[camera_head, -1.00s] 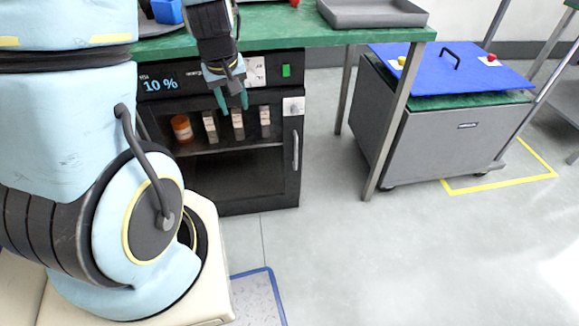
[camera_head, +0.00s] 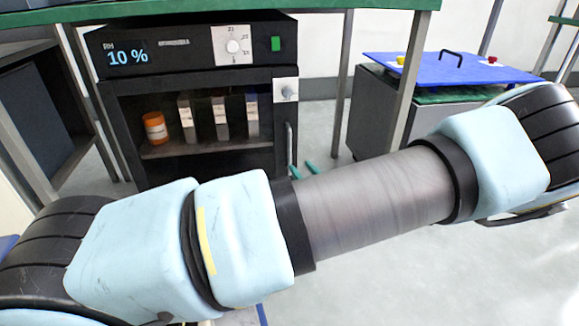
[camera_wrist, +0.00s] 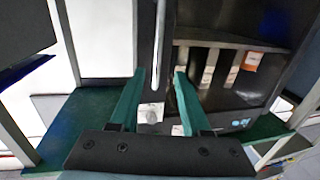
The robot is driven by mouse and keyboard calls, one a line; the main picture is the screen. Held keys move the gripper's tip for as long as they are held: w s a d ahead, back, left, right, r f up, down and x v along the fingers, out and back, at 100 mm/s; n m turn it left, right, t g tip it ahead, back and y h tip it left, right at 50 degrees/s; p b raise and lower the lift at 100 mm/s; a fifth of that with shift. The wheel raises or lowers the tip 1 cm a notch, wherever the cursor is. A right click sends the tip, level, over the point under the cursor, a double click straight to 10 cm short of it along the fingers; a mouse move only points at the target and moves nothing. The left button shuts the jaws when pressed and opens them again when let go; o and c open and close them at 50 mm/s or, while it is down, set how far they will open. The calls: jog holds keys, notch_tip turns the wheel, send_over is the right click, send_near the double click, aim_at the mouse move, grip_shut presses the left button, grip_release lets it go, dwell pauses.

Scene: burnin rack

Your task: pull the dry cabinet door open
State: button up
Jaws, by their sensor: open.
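The dry cabinet (camera_head: 180,60) stands under the green bench, its display reading 10 %. Its dark-framed glass door (camera_head: 205,165) looks shut; my arm hides its lower part. The vertical bar handle (camera_head: 289,140) is on the door's right side, below a knob on a white plate (camera_head: 286,91). My gripper (camera_head: 303,168) is mostly hidden behind my arm; its green fingertips show just right of the handle. In the wrist view, my gripper (camera_wrist: 160,74) is open and empty, with the handle (camera_wrist: 156,45) lined up between the fingers. I cannot tell whether they touch it.
Inside the cabinet are an orange jar (camera_head: 155,128) and several upright packs (camera_head: 221,117). A grey cart (camera_head: 372,110) with a blue top stands to the right, beyond a bench leg (camera_head: 404,95). Open floor lies between cabinet and cart.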

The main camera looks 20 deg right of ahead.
aim_at(290, 152)
jog(key=w+b, duration=0.2)
jog(key=w, duration=0.8)
jog(key=shift+w+a, duration=0.2)
grip_shut()
dwell(1.2)
